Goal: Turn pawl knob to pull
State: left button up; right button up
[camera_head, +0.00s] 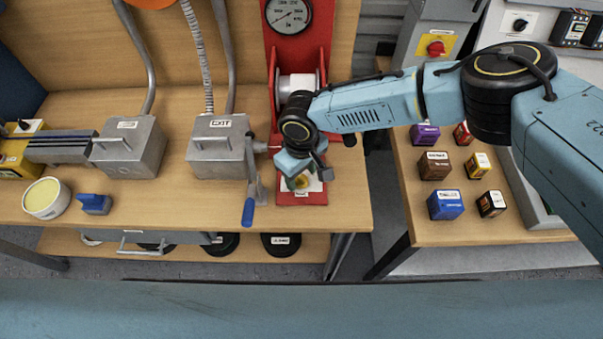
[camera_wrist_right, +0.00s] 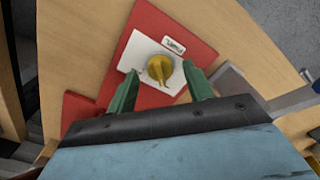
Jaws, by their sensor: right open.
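The pawl knob (camera_wrist_right: 160,68) is yellow and sits on a white plate (camera_wrist_right: 136,52) with a small label, on a red base. In the wrist view my right gripper (camera_wrist_right: 162,88) is open, with one green finger on each side of the knob. The fingers appear apart from the knob. In the head view the knob (camera_head: 302,181) shows just below my right gripper (camera_head: 300,172), partly hidden by it. My left gripper is not in view.
Several small coloured boxes, one blue (camera_head: 445,204), stand on the right table (camera_head: 420,231).

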jog(key=shift+f, duration=0.35)
